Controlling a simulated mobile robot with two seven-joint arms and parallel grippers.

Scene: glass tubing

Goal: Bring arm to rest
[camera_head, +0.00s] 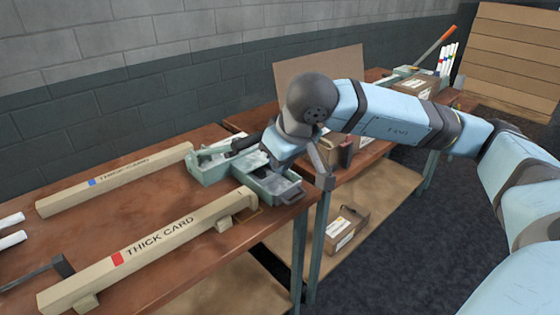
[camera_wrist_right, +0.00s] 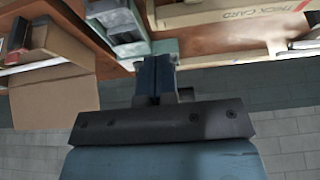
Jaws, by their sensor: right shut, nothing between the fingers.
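My right arm reaches in from the right in the head view, bent at the wrist. I cannot tell whether the fingers touch the bins. My left gripper is not in view.
A beam marked THICK CARD with a red patch (camera_head: 150,250) and one with a blue patch (camera_head: 110,182) lie on the brown table (camera_head: 75,222). White tubes (camera_head: 12,230) lie at the left edge. A second table behind holds cardboard boxes (camera_head: 415,88). Another box (camera_head: 345,228) sits on a lower shelf.

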